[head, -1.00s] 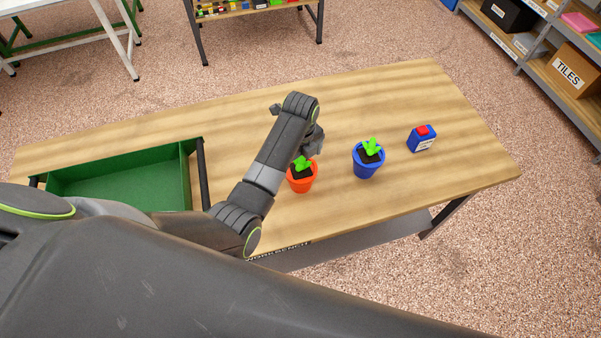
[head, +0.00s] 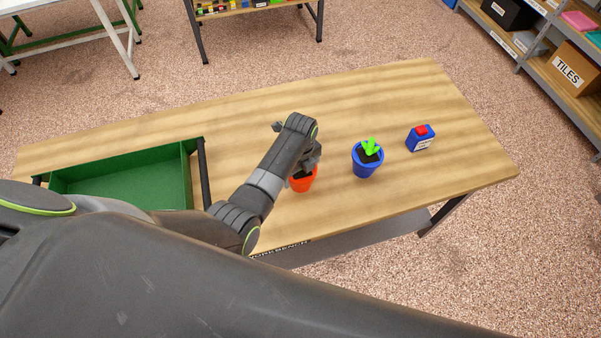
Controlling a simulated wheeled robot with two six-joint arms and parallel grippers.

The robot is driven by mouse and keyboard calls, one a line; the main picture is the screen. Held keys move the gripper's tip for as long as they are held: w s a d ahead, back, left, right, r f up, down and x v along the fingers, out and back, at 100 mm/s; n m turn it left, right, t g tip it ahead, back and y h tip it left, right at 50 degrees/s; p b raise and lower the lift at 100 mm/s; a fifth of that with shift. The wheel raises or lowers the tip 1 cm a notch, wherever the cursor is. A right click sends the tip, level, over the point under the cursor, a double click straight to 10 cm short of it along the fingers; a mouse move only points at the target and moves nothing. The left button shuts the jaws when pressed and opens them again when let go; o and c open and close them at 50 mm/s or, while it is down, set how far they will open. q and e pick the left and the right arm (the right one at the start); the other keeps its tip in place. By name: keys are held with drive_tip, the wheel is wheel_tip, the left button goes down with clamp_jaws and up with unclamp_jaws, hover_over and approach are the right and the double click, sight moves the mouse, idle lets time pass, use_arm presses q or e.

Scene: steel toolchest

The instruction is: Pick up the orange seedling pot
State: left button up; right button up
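The orange seedling pot (head: 303,184) stands upright on the wooden workbench, left of the blue pot. My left gripper (head: 306,167) is right over it, at its rim. The gripper and wrist hide the seedling and part of the rim. The fingertips are too small and hidden to tell whether they are open or shut, or whether they touch the pot. My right gripper is not in view.
A blue pot (head: 366,165) with a green seedling stands to the right. Beyond it is a blue box (head: 420,141) with a red top. A green tray (head: 122,178) with dark handles is at the left. The workbench (head: 440,100) is clear at the far right.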

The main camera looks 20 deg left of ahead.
use_arm(q)
drive_tip(key=c, duration=0.7)
drive_tip(key=shift+r, duration=0.1)
